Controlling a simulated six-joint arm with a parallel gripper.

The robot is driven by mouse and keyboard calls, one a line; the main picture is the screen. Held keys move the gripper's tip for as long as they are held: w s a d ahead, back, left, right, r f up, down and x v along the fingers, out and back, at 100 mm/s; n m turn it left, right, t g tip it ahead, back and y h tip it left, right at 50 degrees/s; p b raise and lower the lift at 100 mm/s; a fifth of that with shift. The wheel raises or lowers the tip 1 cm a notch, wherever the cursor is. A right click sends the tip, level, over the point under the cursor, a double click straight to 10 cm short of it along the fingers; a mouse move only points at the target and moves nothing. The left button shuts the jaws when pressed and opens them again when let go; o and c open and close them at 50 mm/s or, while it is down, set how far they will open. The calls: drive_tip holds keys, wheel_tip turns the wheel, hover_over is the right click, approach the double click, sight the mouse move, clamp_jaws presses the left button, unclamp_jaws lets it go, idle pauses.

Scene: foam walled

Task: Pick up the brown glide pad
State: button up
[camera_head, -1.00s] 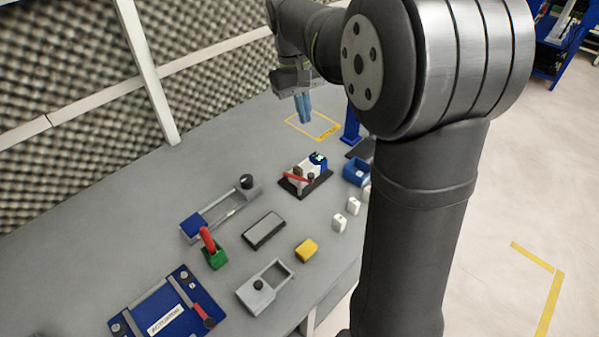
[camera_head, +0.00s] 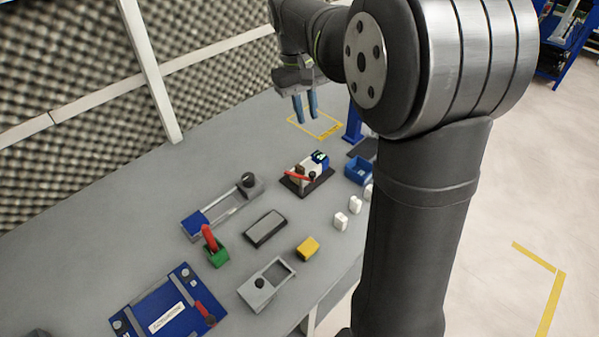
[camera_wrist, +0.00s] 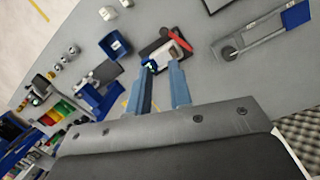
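A small brown piece (camera_head: 299,171), which may be the brown glide pad, sits on the small black-based fixture (camera_head: 291,187), beside a red lever. It is too small to tell its shape. In the wrist view the brown piece (camera_wrist: 173,53) shows beyond my fingertips, close to the red lever. My gripper (camera_head: 305,118) hangs above the far part of the bench over a yellow marked square, apart from the fixture. In the wrist view my gripper (camera_wrist: 161,68) has its two blue fingers apart with nothing between them.
A blue bin (camera_head: 359,170) and several white blocks (camera_head: 340,221) stand right of the fixture. A grey and blue slide unit (camera_head: 222,208), a dark flat block (camera_head: 265,229) and a yellow block (camera_head: 308,248) lie nearer. A foam wall (camera_head: 70,90) borders the bench.

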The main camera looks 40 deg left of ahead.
drive_tip(key=shift+o, duration=0.2)
drive_tip(key=n+y, duration=0.2)
drive_tip(key=n, duration=0.2)
hover_over(300, 166)
wheel_tip(300, 166, down, 4)
drive_tip(key=f, duration=1.1)
drive_tip(key=shift+s+f, duration=0.15)
drive_tip(key=shift+s, duration=0.1)
drive_tip(key=shift+w+f, duration=0.2)
drive_tip(key=shift+f, duration=2.7)
clamp_jaws()
